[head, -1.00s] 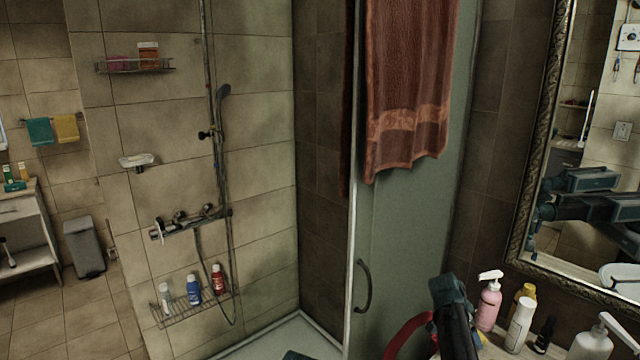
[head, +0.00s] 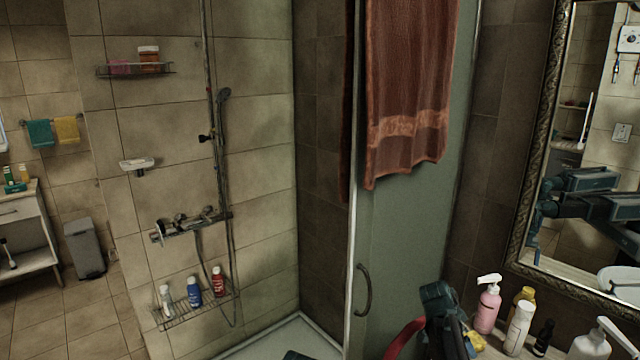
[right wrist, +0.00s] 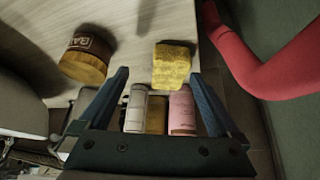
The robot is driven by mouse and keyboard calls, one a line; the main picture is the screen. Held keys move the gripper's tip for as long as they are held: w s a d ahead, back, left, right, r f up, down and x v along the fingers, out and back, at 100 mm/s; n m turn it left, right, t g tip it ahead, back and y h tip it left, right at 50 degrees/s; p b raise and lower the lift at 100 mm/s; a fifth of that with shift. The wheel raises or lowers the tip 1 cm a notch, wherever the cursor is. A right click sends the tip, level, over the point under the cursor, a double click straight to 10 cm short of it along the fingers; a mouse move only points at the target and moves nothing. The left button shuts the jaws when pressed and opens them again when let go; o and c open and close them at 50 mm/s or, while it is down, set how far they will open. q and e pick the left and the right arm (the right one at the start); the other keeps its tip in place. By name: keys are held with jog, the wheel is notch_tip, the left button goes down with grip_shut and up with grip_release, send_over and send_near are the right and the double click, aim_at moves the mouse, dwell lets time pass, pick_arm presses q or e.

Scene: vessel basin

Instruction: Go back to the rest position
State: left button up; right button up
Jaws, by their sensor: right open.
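My right arm comes up from the bottom in the head view, with the right gripper (head: 443,300) over the left end of the counter. In the right wrist view the right gripper (right wrist: 158,76) has its two fingers spread, with nothing held between them. A yellow sponge (right wrist: 174,65) lies on the pale counter just beyond the fingertips. The sponge also shows partly in the head view (head: 476,341), beside my arm. My left gripper does not show.
Several bottles, including a pink pump bottle (head: 488,304) and a white bottle (head: 519,327), stand close right of my arm. A brown jar (right wrist: 87,55) sits on the counter. A red curved thing (right wrist: 275,60) is near. The glass shower door (head: 400,240) stands behind.

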jog(key=s+a, duration=0.4)
jog(key=a, duration=0.1)
jog(key=s+a+r, duration=0.1)
jog(key=s+a, duration=0.1)
jog(key=a, duration=0.1)
jog(key=shift+a+p, duration=0.15)
jog(key=shift+p, duration=0.25)
